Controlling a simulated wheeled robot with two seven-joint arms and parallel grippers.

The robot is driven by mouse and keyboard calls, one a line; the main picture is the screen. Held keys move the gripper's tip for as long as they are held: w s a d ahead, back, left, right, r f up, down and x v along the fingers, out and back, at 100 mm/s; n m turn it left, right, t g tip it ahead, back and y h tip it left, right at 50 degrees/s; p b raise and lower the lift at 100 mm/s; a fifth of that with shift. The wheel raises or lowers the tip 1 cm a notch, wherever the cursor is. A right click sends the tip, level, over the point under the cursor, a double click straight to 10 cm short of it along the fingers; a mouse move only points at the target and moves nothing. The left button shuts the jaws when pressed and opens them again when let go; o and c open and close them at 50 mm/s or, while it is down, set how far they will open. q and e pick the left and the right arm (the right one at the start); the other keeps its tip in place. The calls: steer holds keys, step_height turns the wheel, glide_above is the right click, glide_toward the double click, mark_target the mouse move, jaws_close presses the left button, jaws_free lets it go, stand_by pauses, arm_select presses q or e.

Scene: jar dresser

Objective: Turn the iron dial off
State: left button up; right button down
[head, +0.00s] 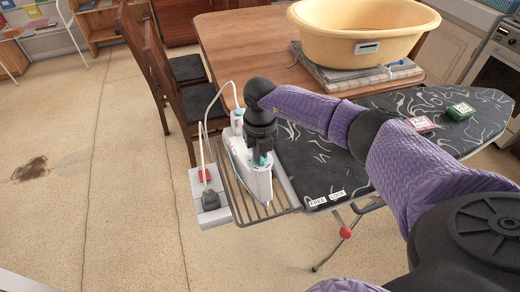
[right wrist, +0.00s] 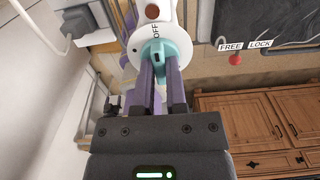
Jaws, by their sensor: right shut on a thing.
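The white iron (head: 258,183) stands on the wire rack (head: 240,212) at the near end of the ironing board. Its teal dial (right wrist: 152,50) shows in the right wrist view, on a white face with the word OFF printed beside it. My right gripper (right wrist: 159,75) is shut on the dial, with its two dark fingers on either side of the teal grip. In the head view the right gripper (head: 260,150) comes down onto the iron from above and hides part of the dial. My left gripper is out of view.
A power strip (head: 209,205) with a plug and red switch sits left of the rack, and a white cord runs beside the iron. The board's dark cover (head: 310,160) holds a red and a green box. A table with a yellow basin (head: 365,30) stands behind.

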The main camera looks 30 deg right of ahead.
steer(key=c, duration=0.7)
jaws_free()
steer(key=shift+o, duration=0.2)
steer(key=shift+r, duration=0.15)
step_height(320, 180, up, 10)
steer(key=p, duration=0.1)
steer(key=shift+f, duration=0.2)
